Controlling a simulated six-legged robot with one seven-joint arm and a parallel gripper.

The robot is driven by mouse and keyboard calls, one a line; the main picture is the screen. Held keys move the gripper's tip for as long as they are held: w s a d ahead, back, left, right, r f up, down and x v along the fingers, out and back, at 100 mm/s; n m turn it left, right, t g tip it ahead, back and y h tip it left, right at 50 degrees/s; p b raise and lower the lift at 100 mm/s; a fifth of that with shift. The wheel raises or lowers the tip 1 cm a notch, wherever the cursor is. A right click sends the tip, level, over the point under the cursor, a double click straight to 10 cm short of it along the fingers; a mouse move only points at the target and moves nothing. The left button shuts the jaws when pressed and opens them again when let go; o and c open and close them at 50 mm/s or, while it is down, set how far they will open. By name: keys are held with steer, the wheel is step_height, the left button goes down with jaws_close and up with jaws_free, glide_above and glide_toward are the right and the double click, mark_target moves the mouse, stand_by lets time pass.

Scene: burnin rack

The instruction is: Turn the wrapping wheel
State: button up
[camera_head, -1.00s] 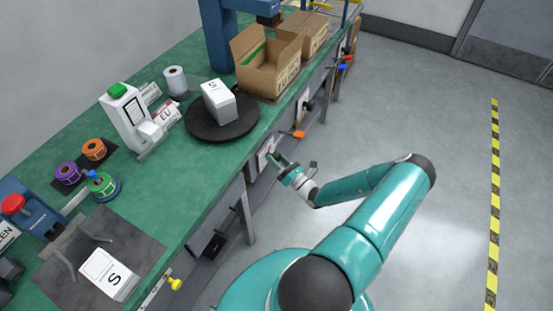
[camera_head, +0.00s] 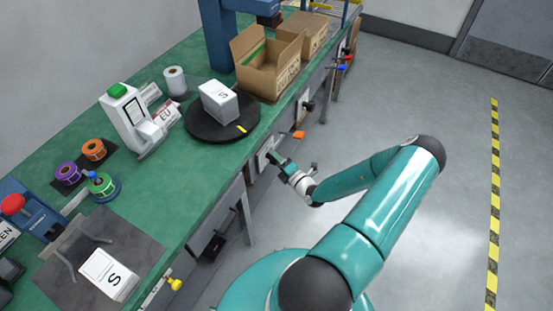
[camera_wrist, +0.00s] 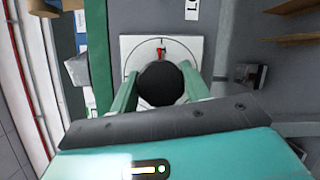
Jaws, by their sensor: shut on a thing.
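The wrapping wheel looks to be a black round knob (camera_wrist: 162,85) on a white plate (camera_wrist: 128,50) with a drawn circle and a small red pointer, seen in the wrist view. My gripper (camera_wrist: 160,82) has its two green fingers on either side of the knob, shut on it. In the head view my gripper (camera_head: 279,163) is at the bench's front side, where it hides the knob. Above on the bench is a black turntable (camera_head: 205,133) with a white box (camera_head: 219,101) marked S standing on it. A yellow mark shows near the turntable's front rim.
An open cardboard box (camera_head: 264,78) stands behind the turntable. An orange handle (camera_head: 299,134) juts from the bench front right of my gripper. A label printer (camera_head: 127,117), label rolls and another S box (camera_head: 108,274) are on the bench. The floor at right is clear.

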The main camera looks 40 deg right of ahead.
steer(key=shift+m, duration=0.4)
steer(key=o, duration=1)
steer(key=shift+s, duration=0.1)
steer(key=s, duration=1.3)
steer(key=shift+s+a, duration=0.35)
steer(key=shift+r, duration=0.1)
